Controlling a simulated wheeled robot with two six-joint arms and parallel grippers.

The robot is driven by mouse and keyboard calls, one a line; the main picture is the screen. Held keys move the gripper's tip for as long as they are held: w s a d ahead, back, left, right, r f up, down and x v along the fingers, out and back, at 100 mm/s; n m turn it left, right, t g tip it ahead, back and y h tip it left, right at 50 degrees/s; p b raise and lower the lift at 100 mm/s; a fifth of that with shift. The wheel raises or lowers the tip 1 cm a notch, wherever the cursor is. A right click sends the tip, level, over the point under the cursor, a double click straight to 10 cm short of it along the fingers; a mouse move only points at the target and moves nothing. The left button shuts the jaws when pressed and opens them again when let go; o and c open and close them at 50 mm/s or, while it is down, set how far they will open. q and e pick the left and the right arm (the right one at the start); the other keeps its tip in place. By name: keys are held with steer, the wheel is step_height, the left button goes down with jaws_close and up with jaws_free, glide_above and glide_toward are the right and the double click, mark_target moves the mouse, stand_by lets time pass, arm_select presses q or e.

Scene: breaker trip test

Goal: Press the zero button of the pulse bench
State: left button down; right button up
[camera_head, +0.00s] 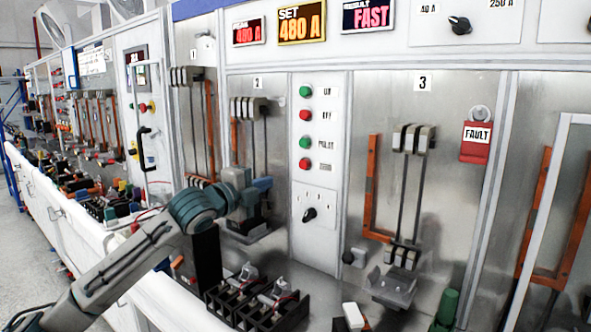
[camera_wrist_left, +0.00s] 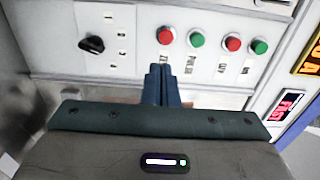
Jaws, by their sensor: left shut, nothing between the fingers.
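The pulse bench panel has a column of buttons in the head view. From top to bottom they are a green one, a red one, the green pulse button (camera_head: 305,142) and the red zero button (camera_head: 305,163). In the left wrist view the zero button (camera_wrist_left: 165,36) is the leftmost of the row, beside the green pulse button (camera_wrist_left: 196,40). My left gripper (camera_head: 266,184) is shut and empty, left of and slightly below the zero button in the head view. In the left wrist view its fingertips (camera_wrist_left: 161,68) point at the zero button, with its label partly covered. Contact cannot be told.
A black rotary selector (camera_head: 309,214) sits below the buttons. A red FAULT tag (camera_head: 476,142) hangs at bay 3. Black breaker blocks (camera_head: 255,303) stand on the bench below.

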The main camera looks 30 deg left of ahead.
mark_target(303, 169)
arm_select(q)
steer(key=w+p, duration=0.1)
steer(key=w, duration=0.2)
steer(key=w+p, duration=0.2)
steer(key=w, duration=0.2)
steer(key=w+d+p, duration=0.1)
steer(key=w+p, duration=0.1)
steer(key=w, duration=0.2)
steer(key=shift+r, duration=0.1)
steer(key=shift+w+d+p, duration=0.1)
steer(key=shift+w+p, duration=0.3)
steer(key=shift+w, duration=0.25)
arm_select(e)
steer(key=r, duration=0.2)
steer(key=s+r, duration=0.1)
steer(key=r, duration=0.2)
steer(key=shift+s+d+r, duration=0.15)
steer(key=shift+s+r, duration=0.2)
steer(key=shift+s, duration=0.05)
